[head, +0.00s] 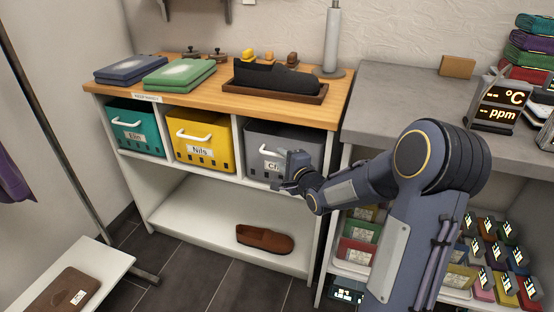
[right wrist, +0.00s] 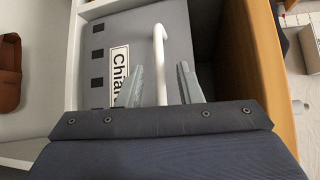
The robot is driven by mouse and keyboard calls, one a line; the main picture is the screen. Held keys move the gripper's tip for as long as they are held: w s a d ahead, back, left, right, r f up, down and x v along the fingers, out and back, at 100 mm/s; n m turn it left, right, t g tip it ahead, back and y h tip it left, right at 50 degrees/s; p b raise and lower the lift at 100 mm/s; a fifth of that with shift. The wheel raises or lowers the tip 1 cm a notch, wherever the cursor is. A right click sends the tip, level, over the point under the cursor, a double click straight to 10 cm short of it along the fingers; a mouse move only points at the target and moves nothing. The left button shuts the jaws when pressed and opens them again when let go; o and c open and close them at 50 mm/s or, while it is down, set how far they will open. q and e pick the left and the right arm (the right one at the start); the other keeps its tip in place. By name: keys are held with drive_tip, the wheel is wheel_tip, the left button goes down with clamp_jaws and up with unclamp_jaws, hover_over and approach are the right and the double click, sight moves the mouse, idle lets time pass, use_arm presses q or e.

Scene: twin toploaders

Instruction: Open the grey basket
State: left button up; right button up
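The grey basket (head: 258,142) sits in the right compartment of the wooden-topped shelf, beside the yellow basket. My right gripper (head: 282,178) is in front of it and hides part of its label and handle. In the right wrist view the grey basket's front (right wrist: 125,25) shows a label starting "Chia". Its white bar handle (right wrist: 159,55) runs between the two fingers of my right gripper (right wrist: 165,83). The fingers are open, with a visible gap on each side of the handle. My left gripper is not in view.
The yellow basket (head: 200,138) and teal basket (head: 135,128) fill the other compartments. A brown shoe (head: 265,239) lies on the lower shelf. A grey counter (head: 400,95) stands at right, with goods below. Dark floor is open in front of the shelf.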

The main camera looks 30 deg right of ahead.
sight(277, 155)
drive_tip(key=w, duration=0.4)
drive_tip(key=shift+d+f, duration=0.1)
drive_tip(key=shift+f, duration=0.2)
clamp_jaws()
